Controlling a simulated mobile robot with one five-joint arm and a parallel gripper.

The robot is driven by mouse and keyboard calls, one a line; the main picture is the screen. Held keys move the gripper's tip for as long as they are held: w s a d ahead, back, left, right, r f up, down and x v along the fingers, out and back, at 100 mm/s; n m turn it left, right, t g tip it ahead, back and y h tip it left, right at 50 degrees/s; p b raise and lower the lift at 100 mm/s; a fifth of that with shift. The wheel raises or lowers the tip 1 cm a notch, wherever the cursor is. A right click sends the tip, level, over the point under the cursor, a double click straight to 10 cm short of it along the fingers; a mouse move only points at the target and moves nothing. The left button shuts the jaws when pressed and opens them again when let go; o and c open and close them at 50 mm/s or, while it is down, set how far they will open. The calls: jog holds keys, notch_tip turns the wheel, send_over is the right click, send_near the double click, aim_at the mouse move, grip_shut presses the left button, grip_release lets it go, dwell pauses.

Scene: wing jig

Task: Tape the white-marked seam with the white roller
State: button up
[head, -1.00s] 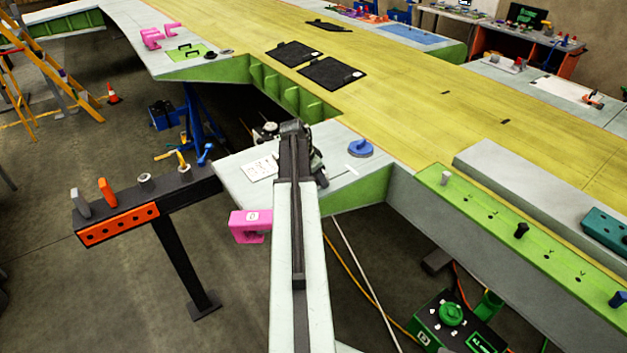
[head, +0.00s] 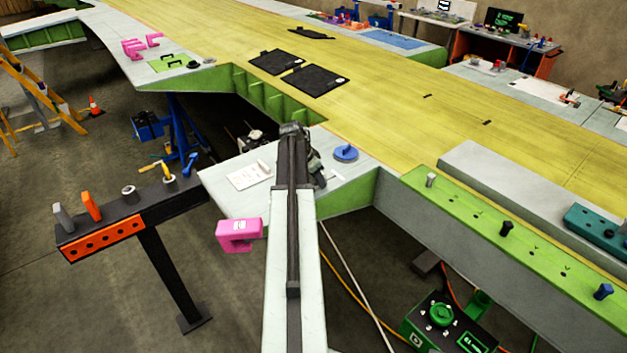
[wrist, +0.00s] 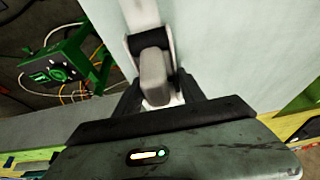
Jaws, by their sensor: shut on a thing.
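In the wrist view my gripper (wrist: 156,92) is shut on a grey handle (wrist: 153,72), with a white part beyond it. I take this to be the white roller; its rolling end is not clear. Behind it is a pale panel surface (wrist: 225,55). In the head view my arm reaches over the pale wing-edge panel (head: 225,200), and the gripper and held tool are mostly hidden behind the arm. A short white mark (head: 330,173) shows faintly on that panel, just right of my arm and below a blue disc (head: 345,153).
A pink clamp (head: 238,235) sits on the panel's near edge. A black tool rack (head: 150,205) with grey, orange and yellow tools stands at left. A green ledge with knobs (head: 500,225) runs along the right. A green machine (head: 440,320) is on the floor.

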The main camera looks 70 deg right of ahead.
aim_at(340, 174)
jog(key=shift+s+d, duration=0.85)
jog(key=shift+d, duration=0.6)
jog(key=shift+s+d, duration=0.8)
jog(key=shift+d, duration=0.7)
jog(key=shift+s+d, duration=0.85)
jog(key=shift+d, duration=0.6)
jog(key=shift+a, duration=0.15)
jog(key=shift+w+a, duration=0.45)
jog(key=shift+a, duration=0.25)
jog(key=shift+w+a, duration=0.45)
jog(key=shift+a, duration=0.25)
jog(key=shift+a, duration=0.1)
jog(key=shift+w+a, duration=0.55)
jog(key=shift+a, duration=0.4)
jog(key=shift+w+a, duration=0.6)
jog(key=shift+a, duration=0.4)
jog(key=shift+w+a, duration=0.55)
jog(key=shift+a, duration=0.4)
jog(key=shift+a, duration=0.1)
jog(key=shift+w+a+f, duration=0.1)
jog(key=shift+w+a, duration=0.3)
jog(key=shift+a, duration=0.3)
jog(key=shift+w+a, duration=0.35)
jog(key=shift+a, duration=0.3)
jog(key=shift+w+a, duration=0.5)
jog(key=shift+a, duration=0.3)
jog(key=shift+w+a, duration=0.45)
jog(key=shift+a, duration=0.3)
